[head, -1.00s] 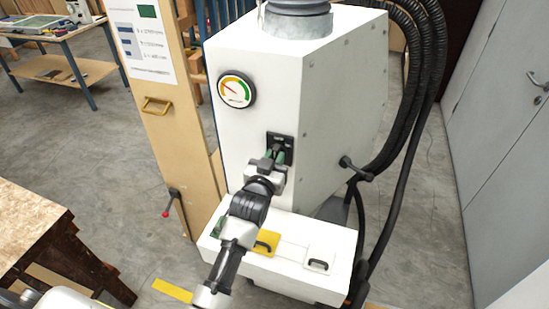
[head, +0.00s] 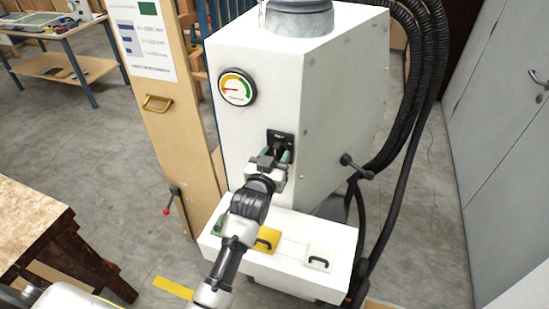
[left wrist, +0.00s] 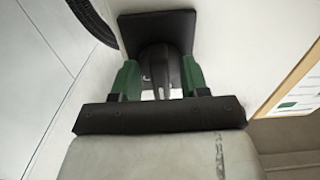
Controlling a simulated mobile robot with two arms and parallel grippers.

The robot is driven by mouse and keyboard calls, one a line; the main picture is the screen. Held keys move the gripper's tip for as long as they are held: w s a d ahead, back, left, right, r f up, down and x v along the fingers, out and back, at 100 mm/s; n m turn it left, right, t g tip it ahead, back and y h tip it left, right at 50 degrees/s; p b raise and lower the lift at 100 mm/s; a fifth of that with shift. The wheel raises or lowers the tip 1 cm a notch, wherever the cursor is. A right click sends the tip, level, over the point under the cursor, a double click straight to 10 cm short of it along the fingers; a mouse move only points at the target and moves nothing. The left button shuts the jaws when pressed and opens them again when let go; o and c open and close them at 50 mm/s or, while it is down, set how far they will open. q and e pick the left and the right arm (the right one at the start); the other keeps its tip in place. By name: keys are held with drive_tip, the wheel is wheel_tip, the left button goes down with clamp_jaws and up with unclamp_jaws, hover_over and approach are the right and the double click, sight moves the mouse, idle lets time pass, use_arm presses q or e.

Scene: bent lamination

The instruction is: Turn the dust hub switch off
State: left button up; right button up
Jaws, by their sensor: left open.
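The dust hub (head: 262,60) is a tall white cabinet in the middle of the head view. Its switch (head: 281,137) is a black plate with a dark lever on the front face; the gripper hides its lower part. In the left wrist view the switch lever (left wrist: 160,68) stands between the green fingertips. My left gripper (head: 277,157) is open at the switch, and it also shows in the left wrist view (left wrist: 159,78) with one finger on each side of the lever. I cannot tell whether either finger touches it. My right gripper is not in view.
A round gauge (head: 237,88) sits above the switch, its needle pointing left. A white drawer box (head: 335,235) with yellow and white panels juts out below. Black hoses (head: 425,100) run down the right side. A wooden table (head: 30,215) stands at the left.

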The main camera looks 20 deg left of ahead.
use_arm(q)
drive_tip(key=s+b, duration=0.3)
drive_tip(key=s, duration=0.7)
drive_tip(key=shift+s+a, duration=0.2)
drive_tip(key=shift+s, duration=0.2)
